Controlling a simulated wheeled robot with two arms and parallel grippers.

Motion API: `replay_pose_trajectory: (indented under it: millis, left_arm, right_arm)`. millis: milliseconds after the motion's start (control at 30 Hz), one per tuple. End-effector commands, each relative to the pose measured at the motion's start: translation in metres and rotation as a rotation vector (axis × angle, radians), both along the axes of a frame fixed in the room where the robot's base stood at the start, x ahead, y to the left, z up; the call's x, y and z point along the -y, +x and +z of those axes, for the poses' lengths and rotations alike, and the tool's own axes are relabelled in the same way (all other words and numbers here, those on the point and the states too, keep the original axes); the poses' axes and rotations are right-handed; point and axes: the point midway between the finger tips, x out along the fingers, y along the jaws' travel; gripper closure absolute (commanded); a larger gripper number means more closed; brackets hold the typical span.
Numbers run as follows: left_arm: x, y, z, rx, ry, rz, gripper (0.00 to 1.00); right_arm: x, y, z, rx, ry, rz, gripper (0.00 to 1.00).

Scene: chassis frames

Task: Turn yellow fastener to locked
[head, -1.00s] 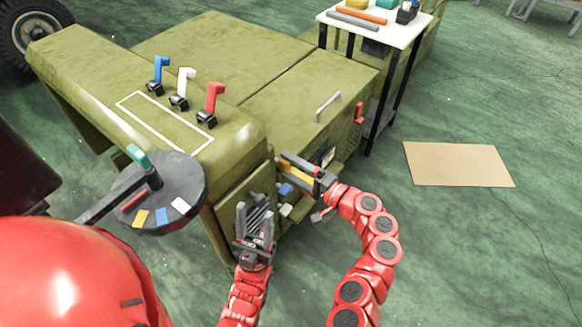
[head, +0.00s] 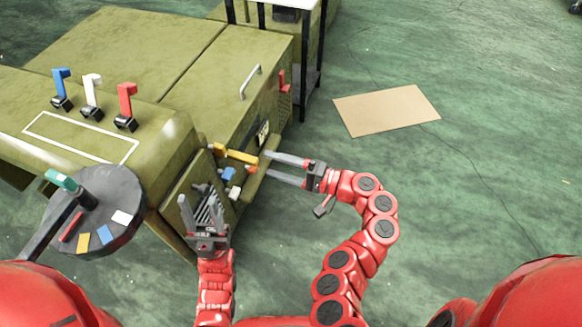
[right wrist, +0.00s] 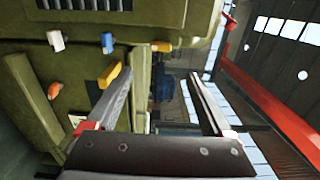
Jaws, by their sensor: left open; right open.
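The yellow fastener (head: 238,155) is a short bar on the side of the olive chassis. It lies roughly sideways in the head view, slanting down to the right. In the right wrist view the yellow fastener (right wrist: 110,76) is just left of the left finger, outside the jaws. My right gripper (head: 268,163) is open and empty, just right of the fastener, and appears apart from it. Its jaws also show in the right wrist view (right wrist: 162,74). My left gripper (head: 203,203) is open and empty in front of the chassis's vent grille.
Blue (head: 228,174), white (head: 235,192) and orange (head: 252,169) fasteners sit close to the yellow one. Blue, white and red levers stand on the chassis top (head: 120,70). The floor at right is open around a tan mat (head: 388,110).

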Motion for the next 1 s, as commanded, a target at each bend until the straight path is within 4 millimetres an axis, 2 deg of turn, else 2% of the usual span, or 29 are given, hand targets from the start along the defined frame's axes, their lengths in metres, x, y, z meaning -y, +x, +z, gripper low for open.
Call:
replay_pose_trajectory:
  millis: [33, 333, 1000]
  left_arm:
    - [0.0, 0.0, 0.006, 0.0, 0.0, 0.0, 0.5]
    - [0.0, 0.0, 0.015, 0.0, 0.0, 0.0, 0.5]
    - [0.0, 0.0, 0.015, 0.0, 0.0, 0.0, 0.5]
  right_arm:
    - [0.012, -0.003, 0.003, 0.0, -0.004, -0.004, 0.15]
    - [0.034, -0.013, 0.001, 0.0, -0.001, 0.001, 0.15]
    - [0.036, -0.013, -0.001, -0.004, -0.001, -0.004, 0.15]
